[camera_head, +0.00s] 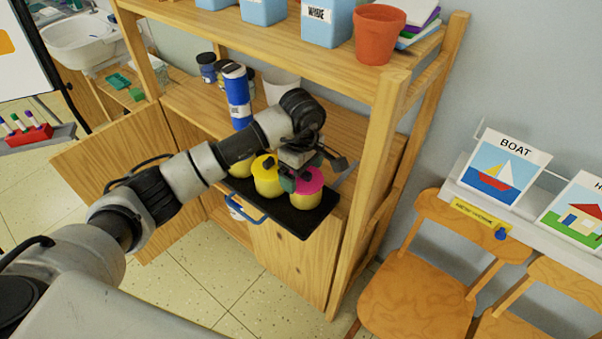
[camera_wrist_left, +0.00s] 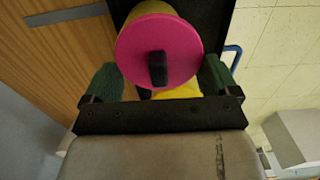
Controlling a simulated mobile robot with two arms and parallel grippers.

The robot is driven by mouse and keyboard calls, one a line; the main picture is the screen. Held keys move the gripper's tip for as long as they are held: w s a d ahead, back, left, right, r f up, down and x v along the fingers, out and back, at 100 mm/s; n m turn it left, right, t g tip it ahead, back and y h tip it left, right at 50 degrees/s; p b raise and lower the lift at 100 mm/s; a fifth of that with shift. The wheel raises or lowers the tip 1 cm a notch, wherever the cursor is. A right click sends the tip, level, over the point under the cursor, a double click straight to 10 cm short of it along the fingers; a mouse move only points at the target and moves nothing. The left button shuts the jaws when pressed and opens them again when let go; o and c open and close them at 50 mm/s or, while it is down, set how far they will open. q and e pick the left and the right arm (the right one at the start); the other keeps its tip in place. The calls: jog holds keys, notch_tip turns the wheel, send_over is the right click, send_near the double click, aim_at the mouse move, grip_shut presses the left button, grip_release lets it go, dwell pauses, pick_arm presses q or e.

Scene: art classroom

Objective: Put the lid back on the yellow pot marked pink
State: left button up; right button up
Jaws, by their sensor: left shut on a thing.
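The pink lid (camera_head: 314,181) is a round disc with a black knob. In the left wrist view the lid (camera_wrist_left: 185,50) faces the camera, between the green fingertips. My left gripper (camera_head: 298,177) is shut on the lid from above. The yellow pot under it (camera_head: 305,201) stands at the right end of a black tray (camera_head: 325,210); the lid is at its mouth, but I cannot tell whether it sits flush. The middle yellow pot (camera_head: 266,184) has a yellow top and stands close beside it. My right gripper is not in view.
Another yellow pot (camera_head: 241,168) stands at the tray's left, partly behind my arm. The tray has a blue handle (camera_head: 246,207). A blue bottle (camera_head: 237,98) and a white pot (camera_head: 279,86) stand on the shelf behind. A wooden shelf post (camera_head: 375,165) rises at the right.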

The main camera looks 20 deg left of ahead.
pick_arm(q)
jog(key=shift+w+b, duration=0.35)
jog(key=shift+w, duration=0.15)
jog(key=shift+f+b, duration=0.15)
jog(key=shift+b, duration=0.7)
dwell(1.7)
dwell(0.4)
jog(key=o, duration=0.6)
